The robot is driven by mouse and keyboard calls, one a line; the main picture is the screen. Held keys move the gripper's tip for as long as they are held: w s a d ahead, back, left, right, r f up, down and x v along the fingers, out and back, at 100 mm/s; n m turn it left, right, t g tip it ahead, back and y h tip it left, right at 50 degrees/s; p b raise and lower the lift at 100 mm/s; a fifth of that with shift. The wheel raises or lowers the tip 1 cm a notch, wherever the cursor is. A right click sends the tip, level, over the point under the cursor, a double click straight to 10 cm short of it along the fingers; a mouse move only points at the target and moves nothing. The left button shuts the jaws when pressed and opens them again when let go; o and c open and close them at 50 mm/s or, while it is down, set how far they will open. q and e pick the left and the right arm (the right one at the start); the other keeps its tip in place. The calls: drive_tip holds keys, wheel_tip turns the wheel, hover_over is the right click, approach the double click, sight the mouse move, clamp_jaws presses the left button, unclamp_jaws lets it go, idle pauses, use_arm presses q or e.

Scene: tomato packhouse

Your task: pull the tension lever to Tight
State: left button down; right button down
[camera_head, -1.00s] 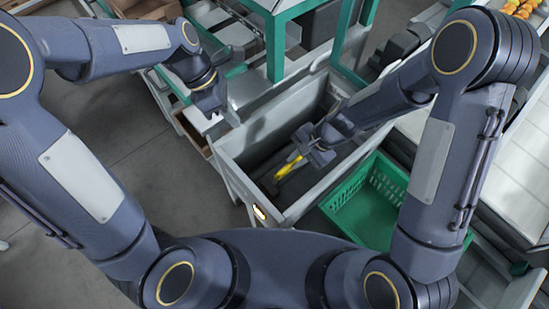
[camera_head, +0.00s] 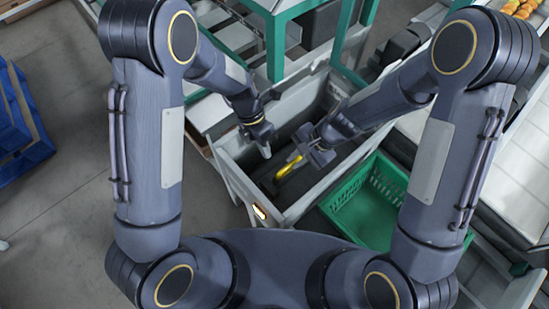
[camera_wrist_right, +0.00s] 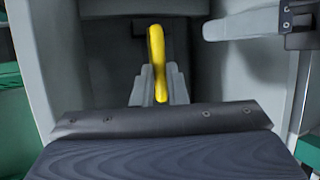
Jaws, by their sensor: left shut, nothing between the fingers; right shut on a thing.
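The yellow tension lever (camera_head: 288,168) stands inside a grey open-topped housing (camera_head: 229,169). My right gripper (camera_head: 306,152) is shut on the lever's upper part. In the right wrist view the yellow lever (camera_wrist_right: 156,60) runs up the middle, with my right gripper's fingers (camera_wrist_right: 158,88) on both sides of it. My left gripper (camera_head: 266,152) is shut and empty, at the housing's left side, apart from the lever. It seems to show at the upper right of the right wrist view (camera_wrist_right: 250,26). No Tight marking can be read.
A green crate (camera_head: 362,208) stands just right of the housing. A green frame (camera_head: 276,50) rises behind it. A blue pallet or rack (camera_head: 25,130) is at the far left on open grey floor. Tomatoes (camera_head: 520,8) lie at the top right.

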sight(281, 170)
use_arm(q)
drive_tip(key=shift+s+d+f, duration=0.15)
drive_tip(key=shift+s+d, duration=0.6)
drive_tip(key=shift+s+d+f, duration=0.15)
drive_tip(key=shift+s+d, duration=0.55)
drive_tip(key=shift+s, duration=0.05)
use_arm(e)
drive_tip(key=shift+s+f, duration=0.1)
drive_tip(key=shift+f, duration=0.05)
use_arm(q)
drive_tip(key=shift+s+d, duration=0.7)
use_arm(e)
drive_tip(key=c, duration=1.9)
unclamp_jaws()
drive_tip(key=shift+a, duration=0.15)
drive_tip(key=o, duration=0.4)
drive_tip(key=shift+w, duration=0.25)
drive_tip(key=shift+o, duration=0.2)
drive_tip(key=shift+r, duration=0.25)
